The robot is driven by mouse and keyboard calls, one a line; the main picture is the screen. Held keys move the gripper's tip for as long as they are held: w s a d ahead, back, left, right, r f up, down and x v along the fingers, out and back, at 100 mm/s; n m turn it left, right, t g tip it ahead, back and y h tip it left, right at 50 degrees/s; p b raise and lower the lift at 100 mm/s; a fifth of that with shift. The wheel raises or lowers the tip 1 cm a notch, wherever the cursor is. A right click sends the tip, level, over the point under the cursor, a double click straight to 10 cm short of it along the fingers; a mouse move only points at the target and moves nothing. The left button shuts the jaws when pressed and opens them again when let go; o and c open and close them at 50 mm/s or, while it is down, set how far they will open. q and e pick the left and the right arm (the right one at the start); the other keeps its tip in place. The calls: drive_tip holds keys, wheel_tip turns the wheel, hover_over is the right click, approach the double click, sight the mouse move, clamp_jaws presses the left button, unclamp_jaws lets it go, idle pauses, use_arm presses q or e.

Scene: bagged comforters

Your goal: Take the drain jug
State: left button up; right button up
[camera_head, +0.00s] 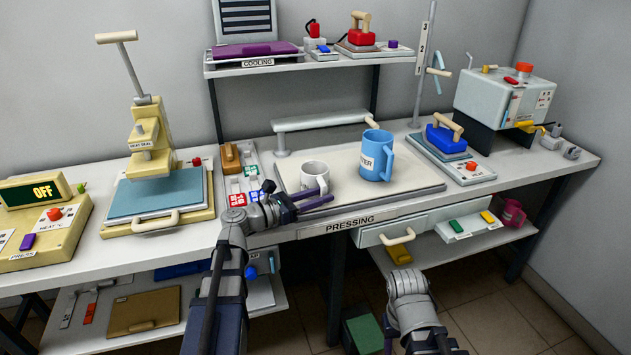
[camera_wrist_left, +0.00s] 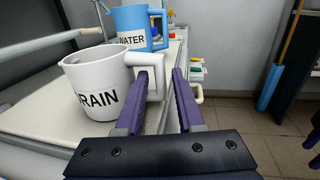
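The drain jug (camera_head: 315,176) is a white mug standing upright on the pressing board. In the left wrist view the drain jug (camera_wrist_left: 97,84) shows the letters "RAIN" and its handle on the right. My left gripper (camera_head: 325,190) is beside the jug's handle side, in front of it, with purple fingers. In the left wrist view the left gripper (camera_wrist_left: 160,72) is open; its left finger overlaps the handle and its right finger is right of it. I cannot tell whether they touch.
A blue water jug (camera_head: 376,155) stands behind and right of the white jug on the pressing board (camera_head: 422,182). A horizontal bar (camera_head: 320,122) runs behind them. A blue iron (camera_head: 446,139) stands to the right and a heat-seal press (camera_head: 157,190) to the left.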

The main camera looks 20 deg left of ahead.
use_arm(q)
drive_tip(key=x, duration=0.4)
drive_tip(key=shift+w+d, duration=0.2)
clamp_jaws()
idle(1.2)
